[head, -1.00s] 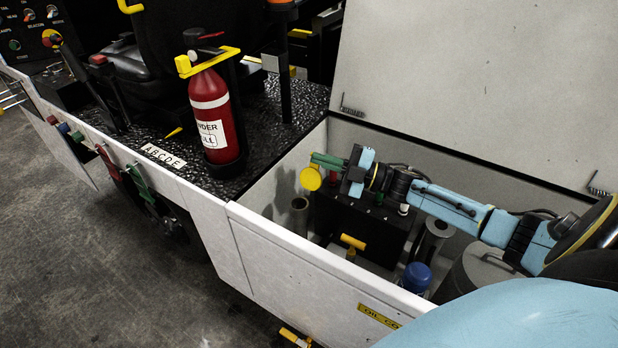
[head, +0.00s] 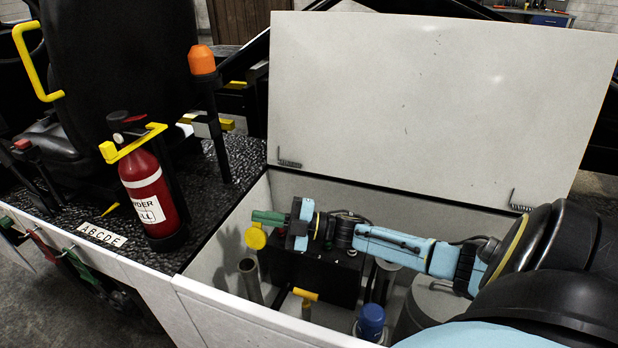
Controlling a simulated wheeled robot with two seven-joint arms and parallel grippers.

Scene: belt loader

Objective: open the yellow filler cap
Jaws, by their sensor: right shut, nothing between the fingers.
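The yellow filler cap (head: 256,237) shows as a round disc seen face-on, raised above the mouth of a grey filler pipe (head: 250,279) inside the open compartment. The pipe's mouth looks uncovered. My right gripper (head: 266,217) has green fingers and reaches in from the right. It is shut and empty, with its fingertips just above the cap's upper edge. I cannot tell whether they touch the cap. The cap's hinge or mount is not clear. My left gripper is not in view.
The compartment's raised lid (head: 430,110) stands behind my arm. Inside are a black battery-like box (head: 318,278), a yellow T-handle (head: 305,296) and a blue-topped cylinder (head: 371,322). A red fire extinguisher (head: 152,195) stands on the deck at left, with an orange beacon (head: 202,61) behind it.

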